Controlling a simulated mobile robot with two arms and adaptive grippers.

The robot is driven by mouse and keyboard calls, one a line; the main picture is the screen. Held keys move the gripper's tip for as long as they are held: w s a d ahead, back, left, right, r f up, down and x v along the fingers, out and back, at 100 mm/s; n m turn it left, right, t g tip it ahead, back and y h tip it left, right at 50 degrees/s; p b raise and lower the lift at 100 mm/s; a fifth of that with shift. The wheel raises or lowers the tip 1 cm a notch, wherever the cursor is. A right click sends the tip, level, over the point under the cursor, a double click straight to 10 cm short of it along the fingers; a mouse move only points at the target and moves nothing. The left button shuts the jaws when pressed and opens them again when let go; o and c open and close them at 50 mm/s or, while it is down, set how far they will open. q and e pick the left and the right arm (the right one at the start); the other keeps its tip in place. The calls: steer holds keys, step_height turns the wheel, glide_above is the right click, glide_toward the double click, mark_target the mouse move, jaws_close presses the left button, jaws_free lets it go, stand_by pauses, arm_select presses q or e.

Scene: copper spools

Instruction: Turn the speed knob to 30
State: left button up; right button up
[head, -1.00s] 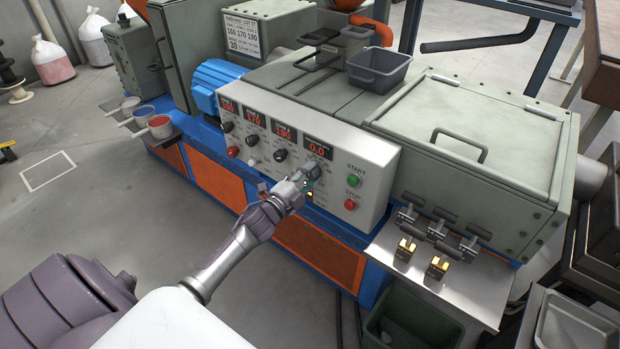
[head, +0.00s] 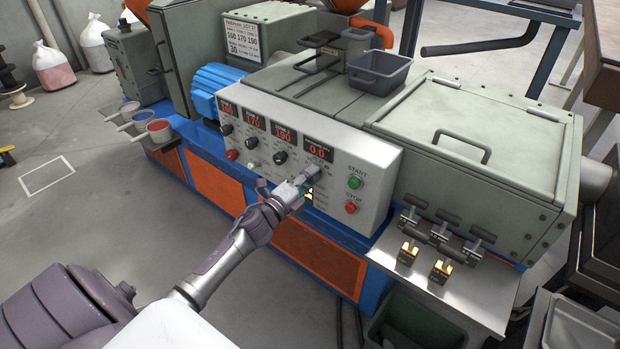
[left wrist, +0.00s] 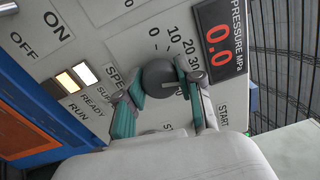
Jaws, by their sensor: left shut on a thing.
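The dark round speed knob (left wrist: 160,77) is on the machine's front panel, beside a printed scale with 0, 10, 20 and 30 (left wrist: 189,62). A short light mark shows on its face, but I cannot tell its exact reading. The knob also shows in the head view (head: 312,172), partly behind the gripper. My left gripper (head: 303,183) is shut on the knob, with its teal-padded fingers (left wrist: 160,85) on either side of it. The pressure display (head: 318,152) reads 0.0. My right gripper is not in view.
The green START button (head: 354,182) and red STOP button (head: 351,208) are right of the knob. Other dark knobs (head: 281,157) sit to the left. Latches and brass blocks (head: 441,270) lie on a metal shelf (head: 470,300) at the right.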

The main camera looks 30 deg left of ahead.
arm_select(q)
steer(key=o, duration=1.2)
steer(key=shift+c, duration=0.2)
steer(key=s, duration=1.2)
steer(key=shift+a+f, duration=0.25)
steer(key=shift+a, duration=0.2)
